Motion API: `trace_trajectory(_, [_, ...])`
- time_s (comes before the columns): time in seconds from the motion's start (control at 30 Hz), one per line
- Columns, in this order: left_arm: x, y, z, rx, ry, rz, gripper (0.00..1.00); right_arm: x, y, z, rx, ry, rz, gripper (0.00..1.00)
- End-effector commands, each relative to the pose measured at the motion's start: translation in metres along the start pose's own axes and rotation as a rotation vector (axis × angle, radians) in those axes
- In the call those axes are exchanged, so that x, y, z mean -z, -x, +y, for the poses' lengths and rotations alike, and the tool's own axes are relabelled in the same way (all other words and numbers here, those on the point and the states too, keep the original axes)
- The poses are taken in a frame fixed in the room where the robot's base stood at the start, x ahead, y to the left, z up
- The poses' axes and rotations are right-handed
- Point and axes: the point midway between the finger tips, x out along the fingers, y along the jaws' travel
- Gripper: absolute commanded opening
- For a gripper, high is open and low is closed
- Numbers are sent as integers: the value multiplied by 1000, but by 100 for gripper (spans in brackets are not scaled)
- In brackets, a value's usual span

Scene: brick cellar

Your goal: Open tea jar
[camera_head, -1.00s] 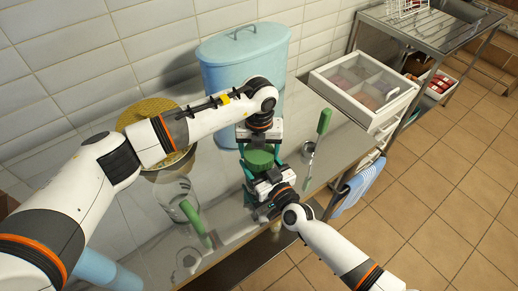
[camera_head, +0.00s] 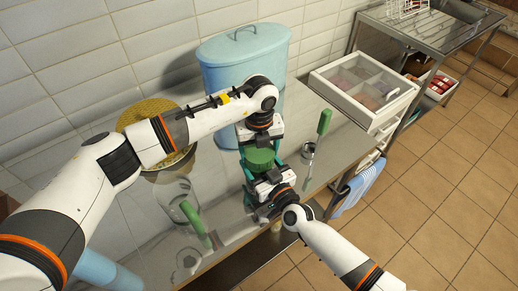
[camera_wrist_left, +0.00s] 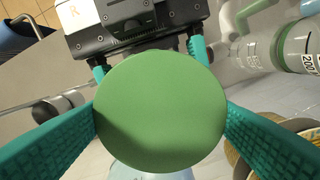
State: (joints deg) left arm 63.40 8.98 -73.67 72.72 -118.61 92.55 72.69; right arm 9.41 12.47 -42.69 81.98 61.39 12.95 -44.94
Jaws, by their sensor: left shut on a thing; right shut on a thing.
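The tea jar's round green lid (camera_head: 260,158) shows between my two grippers above the counter. In the left wrist view the lid (camera_wrist_left: 160,112) fills the middle and hides most of the jar. My left gripper (camera_head: 261,149) comes from above, shut on the lid, with a teal finger on each side of it. My right gripper (camera_head: 267,172) comes from the front, below the lid. Its teal fingers reach in on both sides, shut on the jar's body, which is mostly hidden. I cannot tell whether the lid is apart from the jar.
A large blue lidded bin (camera_head: 240,62) stands behind my grippers. Another green-handled tool (camera_head: 324,122) and a compartmented white tray (camera_head: 336,87) are to the right. A yellow woven basket (camera_head: 140,111) is partly hidden.

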Motion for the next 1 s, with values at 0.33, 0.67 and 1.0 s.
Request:
trace_trajectory(0.33, [0,12,0,-1,-1,0,47,1,0,0,0,0,3,9])
trace_trajectory(0.67, [0,18,0,0,0,0,47,1,0,0,-1,0,3,9])
trace_trajectory(1.0, [1,30,0,-2,0,2,47,1,0,0,-1,0,3,9])
